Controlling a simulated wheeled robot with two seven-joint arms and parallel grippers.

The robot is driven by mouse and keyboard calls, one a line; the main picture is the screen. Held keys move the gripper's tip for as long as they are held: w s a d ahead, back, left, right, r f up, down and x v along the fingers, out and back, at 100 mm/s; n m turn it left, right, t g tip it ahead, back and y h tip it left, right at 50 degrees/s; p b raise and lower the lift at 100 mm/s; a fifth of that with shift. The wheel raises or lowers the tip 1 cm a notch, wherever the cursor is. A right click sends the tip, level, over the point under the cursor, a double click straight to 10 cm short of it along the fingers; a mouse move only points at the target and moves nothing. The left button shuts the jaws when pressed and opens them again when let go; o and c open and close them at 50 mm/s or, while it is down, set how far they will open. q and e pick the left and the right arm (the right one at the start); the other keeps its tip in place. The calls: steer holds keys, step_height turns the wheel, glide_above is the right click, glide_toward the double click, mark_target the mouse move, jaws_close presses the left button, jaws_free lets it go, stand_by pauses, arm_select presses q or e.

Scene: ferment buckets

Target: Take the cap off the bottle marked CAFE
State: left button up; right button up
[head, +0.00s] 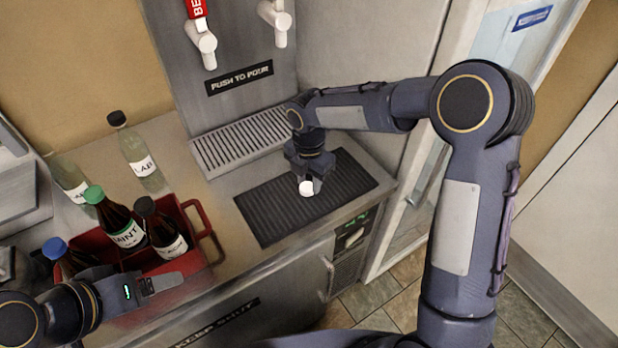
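No label that I can read says CAFE. In the red crate (187,263) stand a green-capped dark bottle (118,222) whose label seems to read MINT, a black-capped dark bottle (160,228) with an unclear label, and a blue-capped bottle (62,258) partly hidden. Behind the crate stand a clear black-capped bottle (137,158) marked LAB and a pale clear bottle (68,178) with no cap visible. My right gripper (308,178) points down above the black mat, shut on a small white cap (306,188). My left gripper (160,284) is at the crate's front; its finger opening is unclear.
The ribbed black mat (268,222) is otherwise bare. A drip grate (240,142) lies behind it, below the dispenser with white taps (204,43). The counter's front edge drops to cabinet doors. The crate's red handle sticks out at its right.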

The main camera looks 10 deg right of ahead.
mark_target(309, 185)
steer(key=o, duration=0.4)
steer(key=shift+o, duration=0.2)
step_height(309, 185, up, 12)
steer(key=shift+r, duration=0.25)
steer(key=s+d+r+m+t+y, duration=0.1)
steer(key=s+d+r+m, duration=0.3)
steer(key=s+d+m, duration=0.35)
steer(key=s+d+f+m+t+y, duration=0.1)
steer(key=s+f+m+t, duration=0.1)
steer(key=s+m, duration=0.7)
steer(key=s+d+f+m+t+y, duration=0.1)
steer(key=s+d+f+m+t, duration=0.1)
steer(key=s+m, duration=0.7)
steer(key=shift+s+d+f+m+t+y, duration=0.3)
steer(key=shift+f+m+y, duration=0.15)
steer(key=shift+m, duration=0.8)
